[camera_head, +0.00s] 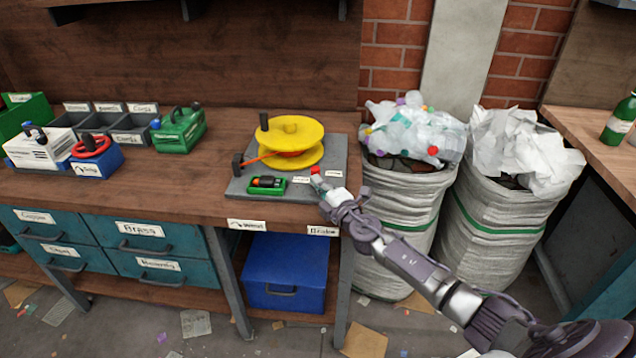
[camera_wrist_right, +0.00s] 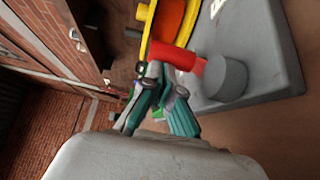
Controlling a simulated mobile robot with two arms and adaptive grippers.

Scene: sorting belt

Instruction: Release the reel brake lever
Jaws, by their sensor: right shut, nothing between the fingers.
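A yellow reel (camera_head: 290,140) with a dark knob stands on a grey base plate (camera_head: 238,188) on the wooden bench. A short red lever (camera_head: 315,171) is at the plate's front right; in the right wrist view the red lever (camera_wrist_right: 178,55) adjoins a grey round post (camera_wrist_right: 226,78). My right gripper (camera_head: 322,184) is shut and empty, right at the lever. In the right wrist view its teal fingertips (camera_wrist_right: 155,85) are just beside the red part; I cannot tell whether they touch it. In the head view the arm hides part of the lever. My left gripper is not in view.
An orange strip runs from the reel to a dark block (camera_head: 238,160). A green meter (camera_head: 267,185) lies on the plate's front. Sacks of bottles (camera_head: 395,205) and paper (camera_head: 495,220) stand right of the bench.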

